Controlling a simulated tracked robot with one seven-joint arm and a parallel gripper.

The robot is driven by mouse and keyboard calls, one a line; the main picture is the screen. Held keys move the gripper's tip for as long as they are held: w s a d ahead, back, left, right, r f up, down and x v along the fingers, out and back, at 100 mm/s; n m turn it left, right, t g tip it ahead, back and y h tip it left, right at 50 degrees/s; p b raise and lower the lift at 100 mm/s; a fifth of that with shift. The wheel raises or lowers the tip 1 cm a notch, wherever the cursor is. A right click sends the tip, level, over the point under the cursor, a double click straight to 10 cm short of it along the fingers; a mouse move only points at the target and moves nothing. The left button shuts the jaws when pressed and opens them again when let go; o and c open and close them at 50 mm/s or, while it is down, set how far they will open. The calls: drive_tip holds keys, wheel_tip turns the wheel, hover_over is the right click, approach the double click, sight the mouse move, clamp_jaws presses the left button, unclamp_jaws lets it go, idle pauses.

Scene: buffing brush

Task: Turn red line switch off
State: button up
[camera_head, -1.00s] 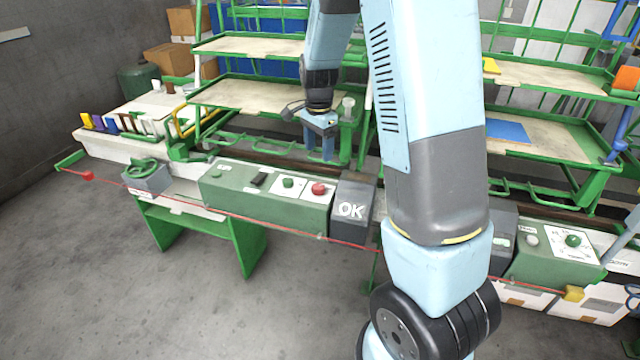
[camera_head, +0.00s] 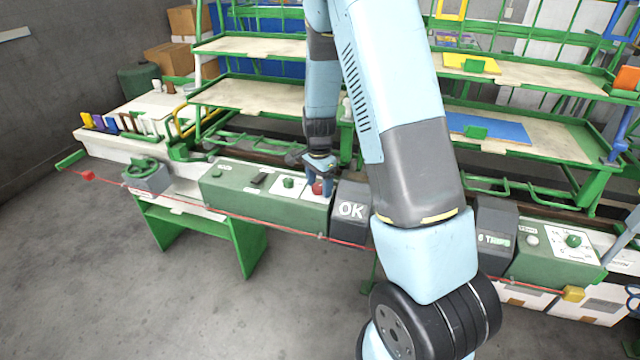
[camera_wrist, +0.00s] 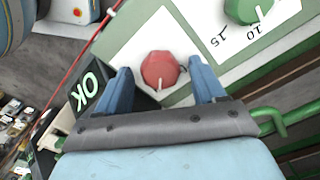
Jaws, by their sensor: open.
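The red line switch (camera_wrist: 160,70) is a round red knob with a pale pointer mark, on a white plate. In the wrist view it lies between the two blue fingers of my gripper (camera_wrist: 168,88), which are open with a gap on each side. In the head view my gripper (camera_head: 319,186) is over the red knob (camera_head: 318,188) at the right end of the left green control box (camera_head: 265,207), and its fingers partly hide the knob. Whether the fingertips touch the plate I cannot tell.
A dark box with an "OK" display (camera_head: 351,211) stands right beside the knob. A green dial (camera_wrist: 248,10) with numbers is on the other side. A red line (camera_head: 210,207) runs along the front of the bench. Green shelf frames (camera_head: 270,143) stand behind.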

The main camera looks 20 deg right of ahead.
drive_tip(key=shift+d, duration=0.1)
drive_tip(key=c, duration=1.1)
drive_tip(key=shift+o, duration=0.2)
drive_tip(key=shift+n, duration=0.3)
drive_tip(key=n, duration=0.3)
drive_tip(key=shift+n, duration=0.3)
drive_tip(key=n, duration=0.4)
drive_tip(key=shift+n, duration=0.3)
drive_tip(key=n, duration=0.4)
drive_tip(key=shift+f, duration=0.1)
drive_tip(key=n, duration=0.5)
drive_tip(key=shift+a, duration=0.2)
